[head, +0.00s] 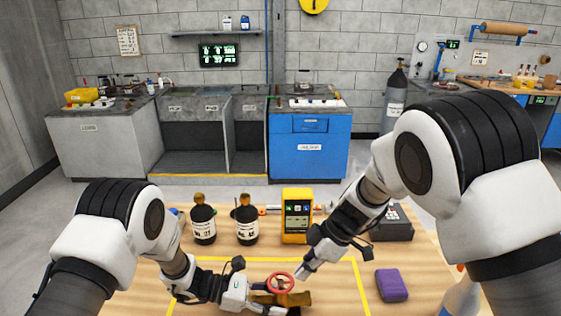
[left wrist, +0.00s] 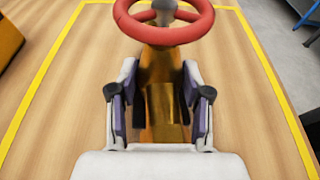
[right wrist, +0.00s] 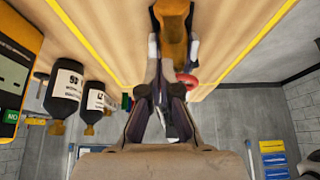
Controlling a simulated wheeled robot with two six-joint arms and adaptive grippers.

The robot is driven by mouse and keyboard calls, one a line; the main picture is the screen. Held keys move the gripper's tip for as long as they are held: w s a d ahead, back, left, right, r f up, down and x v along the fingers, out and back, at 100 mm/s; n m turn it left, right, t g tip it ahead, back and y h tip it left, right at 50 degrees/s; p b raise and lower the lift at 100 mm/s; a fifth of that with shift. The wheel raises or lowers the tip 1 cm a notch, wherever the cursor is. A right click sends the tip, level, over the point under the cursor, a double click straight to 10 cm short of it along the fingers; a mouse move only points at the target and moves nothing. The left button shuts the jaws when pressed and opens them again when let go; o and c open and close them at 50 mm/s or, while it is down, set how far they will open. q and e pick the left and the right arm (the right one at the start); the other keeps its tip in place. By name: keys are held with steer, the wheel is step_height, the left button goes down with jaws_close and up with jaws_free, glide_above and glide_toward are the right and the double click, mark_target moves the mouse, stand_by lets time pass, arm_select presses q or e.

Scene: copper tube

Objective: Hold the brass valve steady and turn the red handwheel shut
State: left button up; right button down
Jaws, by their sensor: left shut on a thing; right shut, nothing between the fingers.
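The brass valve (head: 297,299) lies on the wooden table inside a yellow-lined area. Its red handwheel (head: 280,283) is on top. In the left wrist view, the valve body (left wrist: 161,105) stands between the fingers of my left gripper (left wrist: 160,90), which is shut on it; the handwheel (left wrist: 165,34) is just beyond the fingertips. My right gripper (head: 304,271) is shut and empty, just right of and above the handwheel in the head view. In the right wrist view, the valve (right wrist: 173,35) and part of the handwheel (right wrist: 188,79) show past the fingers, which hide the rest. I cannot tell whether they touch.
Two dark bottles (head: 204,225) (head: 246,226) and a yellow meter (head: 297,222) stand behind the valve. A purple block (head: 391,285) lies to the right, with a dark box (head: 392,224) behind it. The table around the valve is mostly clear inside the yellow line (head: 360,285).

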steer(key=shift+s+a, duration=0.1)
steer(key=shift+a, duration=0.05)
stand_by(0.4)
steer(key=shift+s, duration=0.2)
steer(key=shift+s+d, duration=0.2)
steer(key=shift+s, duration=0.55)
steer(key=shift+s+a, duration=0.15)
steer(key=shift+s, duration=0.55)
steer(key=shift+s, duration=0.15)
